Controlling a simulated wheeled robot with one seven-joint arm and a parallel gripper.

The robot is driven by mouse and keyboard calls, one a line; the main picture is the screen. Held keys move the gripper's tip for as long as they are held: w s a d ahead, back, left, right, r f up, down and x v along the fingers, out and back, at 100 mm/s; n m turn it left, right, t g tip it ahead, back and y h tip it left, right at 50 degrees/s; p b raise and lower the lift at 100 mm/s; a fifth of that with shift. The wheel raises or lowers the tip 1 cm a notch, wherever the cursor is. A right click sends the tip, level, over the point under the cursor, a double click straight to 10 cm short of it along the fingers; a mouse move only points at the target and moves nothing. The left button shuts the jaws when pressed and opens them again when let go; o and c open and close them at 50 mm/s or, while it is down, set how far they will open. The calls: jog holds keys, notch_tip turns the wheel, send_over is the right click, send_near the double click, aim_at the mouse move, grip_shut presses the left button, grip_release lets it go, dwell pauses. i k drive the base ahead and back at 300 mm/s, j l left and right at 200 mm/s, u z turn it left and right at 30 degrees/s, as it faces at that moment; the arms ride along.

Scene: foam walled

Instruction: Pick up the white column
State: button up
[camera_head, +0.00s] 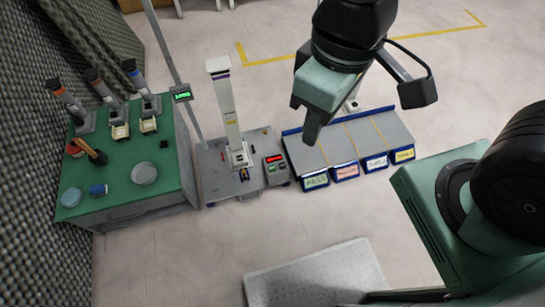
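The white column (227,112) stands upright on a grey platform (213,180) in the middle left of the head view. It has a white cap and a thin purple band near its top, and a dark mark near its foot. My gripper (312,130) hangs to the right of the column, apart from it, in front of a sorting tray. Its teal body and a dark grey finger show. The second finger cannot be made out, so its opening is unclear. I see nothing held in it.
A thin pole with a green display (182,95) stands just left of the column. A red-lit control box (275,162) sits on the platform. A green table (120,180) with instruments is at left. The blue-edged sorting tray (345,147) with labelled bins is at right.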

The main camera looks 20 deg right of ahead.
aim_at(240, 157)
jog(key=i+j, duration=0.1)
jog(key=j, duration=0.3)
jog(key=i+j, duration=0.15)
jog(key=j, duration=0.3)
jog(key=i+j, duration=0.1)
jog(key=j, duration=0.3)
jog(key=i+j, duration=0.1)
jog(key=j, duration=0.35)
jog(key=i+j, duration=0.1)
jog(key=j, duration=0.3)
jog(key=i+z, duration=0.05)
